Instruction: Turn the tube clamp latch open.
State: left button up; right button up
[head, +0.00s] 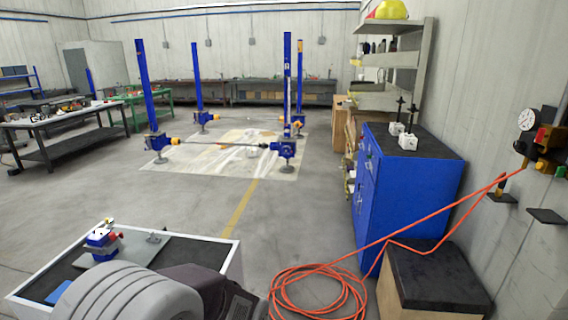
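No part can be made out clearly as the tube clamp latch. A small blue and white device (103,242) with a red part on its right side stands on a grey plate (140,251) on the white-rimmed cart (228,262) at the lower left. A small grey metal piece (157,237) sits on the same plate, right of the device. Both are too small to tell any latch or its position. A grey ribbed part and a dark part, apparently of my own arm, cover the cart's near side. Neither of my grippers shows.
Blue screw jacks (285,147) stand on a sheet (225,150) in the middle. A blue cabinet (400,190) and a dark-topped box (435,275) stand at right. Floor between is clear.

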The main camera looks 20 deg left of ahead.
aim_at(112, 236)
jog(key=i+l+u, duration=0.1)
jog(key=u, duration=0.4)
jog(key=i+l+u, duration=0.25)
jog(key=u, duration=0.25)
jog(key=i+l+u, duration=0.15)
jog(key=l+u, duration=0.15)
jog(key=u, duration=0.2)
jog(key=i+l+u, duration=0.1)
jog(key=l+u, duration=0.2)
jog(key=u, duration=0.2)
jog(key=l+u, duration=0.3)
jog(key=u, duration=0.2)
jog(key=l+u, duration=0.45)
jog(key=i+l+u, duration=0.1)
jog(key=i+u, duration=0.25)
jog(key=i, duration=0.5)
